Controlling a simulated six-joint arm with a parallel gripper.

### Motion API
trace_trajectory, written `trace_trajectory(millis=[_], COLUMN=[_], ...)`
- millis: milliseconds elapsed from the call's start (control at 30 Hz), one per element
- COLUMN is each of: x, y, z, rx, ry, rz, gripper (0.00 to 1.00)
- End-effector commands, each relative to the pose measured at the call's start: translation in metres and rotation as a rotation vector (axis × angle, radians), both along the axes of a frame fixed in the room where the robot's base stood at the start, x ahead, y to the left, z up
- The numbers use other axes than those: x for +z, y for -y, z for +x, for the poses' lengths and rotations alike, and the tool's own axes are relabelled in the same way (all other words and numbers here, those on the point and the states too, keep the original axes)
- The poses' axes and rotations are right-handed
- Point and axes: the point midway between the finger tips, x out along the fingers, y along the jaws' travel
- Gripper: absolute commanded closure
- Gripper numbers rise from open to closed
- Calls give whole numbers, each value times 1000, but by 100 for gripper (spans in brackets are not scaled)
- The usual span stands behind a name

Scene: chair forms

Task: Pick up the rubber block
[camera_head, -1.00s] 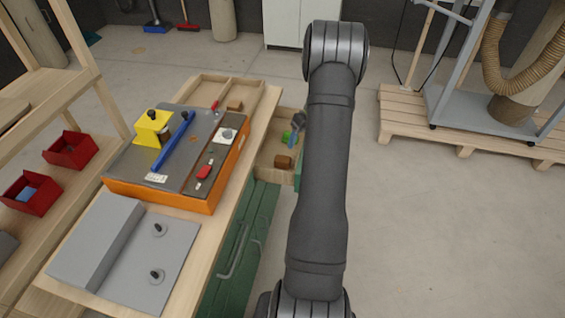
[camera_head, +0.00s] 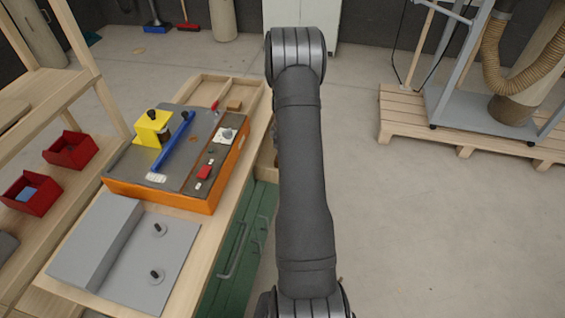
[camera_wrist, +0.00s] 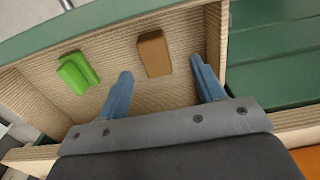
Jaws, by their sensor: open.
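A brown block (camera_wrist: 154,54) lies in an open wooden drawer (camera_wrist: 190,34) in the wrist view. A bright green two-part piece (camera_wrist: 78,72) lies to its left in the same drawer. I cannot tell by material which is the rubber block; the brown one has the plain block shape. My gripper (camera_wrist: 161,66) is open, with blue-grey fingers pointing into the drawer. The brown block is just beyond the fingertips, between their lines, and the gap between the fingers is empty. In the head view my arm hides the gripper and most of the drawer.
The drawer's walls stand close to the fingers, the right one nearest. An orange-sided workboard (camera_head: 170,199) with yellow and blue fittings sits on the wooden bench. Open floor is right of my arm.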

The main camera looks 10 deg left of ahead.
Motion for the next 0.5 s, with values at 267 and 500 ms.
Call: trace_trajectory(millis=[267,500], x=[-20,-52], y=[0,0], z=[2,8], rx=[-1,-1], ry=[0,0], rz=[0,1], gripper=[38,38])
